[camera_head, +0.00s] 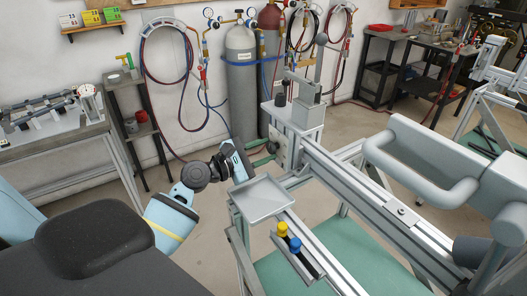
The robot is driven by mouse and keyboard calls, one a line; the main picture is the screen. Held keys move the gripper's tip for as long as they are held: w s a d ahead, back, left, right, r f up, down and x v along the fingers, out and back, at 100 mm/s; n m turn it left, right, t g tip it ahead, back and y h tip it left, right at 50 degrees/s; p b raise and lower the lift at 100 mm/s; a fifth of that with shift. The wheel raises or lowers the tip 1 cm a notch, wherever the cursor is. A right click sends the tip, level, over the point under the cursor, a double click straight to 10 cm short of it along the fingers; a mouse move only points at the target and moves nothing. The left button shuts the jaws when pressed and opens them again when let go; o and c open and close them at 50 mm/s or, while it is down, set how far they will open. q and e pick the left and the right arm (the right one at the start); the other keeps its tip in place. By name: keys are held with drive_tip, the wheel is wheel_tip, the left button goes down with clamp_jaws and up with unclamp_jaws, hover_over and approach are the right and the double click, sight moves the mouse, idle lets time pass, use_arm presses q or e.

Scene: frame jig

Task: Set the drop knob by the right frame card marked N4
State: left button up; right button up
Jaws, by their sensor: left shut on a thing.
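The knob's setting is too small to read. My right gripper is not in view.
A grey tray (262,198) sits just below the gripper. A yellow knob (282,229) and a blue knob (295,244) stand in a holder beside the rail. A large grey looped handle (420,170) fills the right. Gas cylinders (241,80) stand behind.

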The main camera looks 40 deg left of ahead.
use_arm(q)
drive_tip(key=m+b, duration=0.1)
drive_tip(key=m, duration=0.3)
drive_tip(key=shift+f+m, duration=0.15)
drive_tip(key=shift+m, duration=0.15)
drive_tip(key=m+b, duration=0.1)
drive_tip(key=m, duration=0.2)
drive_tip(key=shift+m+b, duration=0.45)
drive_tip(key=shift+m, duration=0.75)
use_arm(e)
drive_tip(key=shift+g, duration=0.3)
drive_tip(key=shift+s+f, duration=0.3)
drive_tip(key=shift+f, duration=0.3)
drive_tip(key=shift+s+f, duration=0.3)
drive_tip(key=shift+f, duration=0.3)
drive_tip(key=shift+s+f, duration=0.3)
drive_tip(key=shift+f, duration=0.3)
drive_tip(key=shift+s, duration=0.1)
use_arm(q)
drive_tip(key=shift+r, duration=0.2)
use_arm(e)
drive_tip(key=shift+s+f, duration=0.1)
use_arm(q)
drive_tip(key=o, duration=0.9)
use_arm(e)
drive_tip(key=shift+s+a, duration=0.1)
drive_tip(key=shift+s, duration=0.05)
